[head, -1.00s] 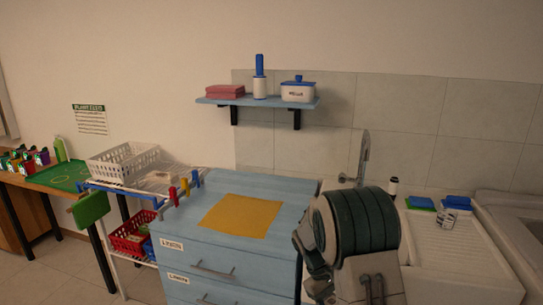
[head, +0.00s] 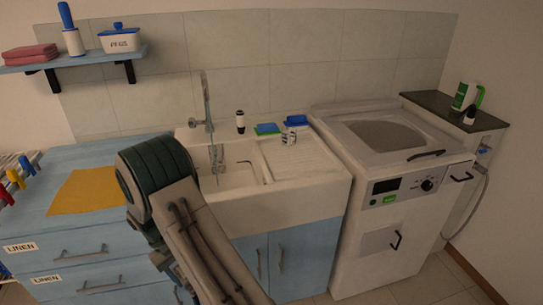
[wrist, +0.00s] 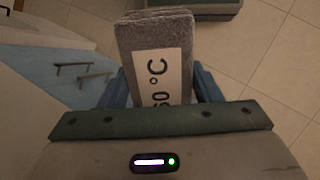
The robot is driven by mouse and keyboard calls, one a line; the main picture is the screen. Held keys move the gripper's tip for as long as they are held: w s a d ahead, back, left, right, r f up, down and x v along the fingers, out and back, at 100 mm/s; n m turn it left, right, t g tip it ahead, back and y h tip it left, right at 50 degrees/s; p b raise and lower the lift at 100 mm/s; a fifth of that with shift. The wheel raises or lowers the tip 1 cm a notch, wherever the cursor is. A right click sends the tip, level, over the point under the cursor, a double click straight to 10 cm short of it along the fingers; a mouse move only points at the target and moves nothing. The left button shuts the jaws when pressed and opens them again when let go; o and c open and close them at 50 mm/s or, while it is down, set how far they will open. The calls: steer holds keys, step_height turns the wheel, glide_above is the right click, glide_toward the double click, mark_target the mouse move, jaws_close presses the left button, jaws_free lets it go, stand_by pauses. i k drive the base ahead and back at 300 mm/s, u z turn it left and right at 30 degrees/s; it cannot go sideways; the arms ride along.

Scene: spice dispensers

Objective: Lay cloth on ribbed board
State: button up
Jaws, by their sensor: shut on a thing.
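My gripper (wrist: 162,88) shows in the wrist view with its blue fingers on both sides of a grey, rough-textured folded cloth (wrist: 135,40). The cloth bears a white label reading "60 °C", and the fingers are shut on it. In the head view my arm hides the gripper and the grey cloth. The ribbed board (head: 298,165) is the white draining surface to the right of the sink basin. A flat yellow cloth (head: 86,190) lies on the blue linen cabinet at the left.
A faucet (head: 207,110) rises behind the basin. A white washing machine (head: 385,215) stands right of the sink. The board's front is bare.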

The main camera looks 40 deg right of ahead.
mark_target(301, 165)
steer(key=u, duration=0.95)
steer(key=k, duration=1.1)
steer(key=z, duration=1.6)
steer(key=i, duration=0.25)
steer(key=z, duration=0.15)
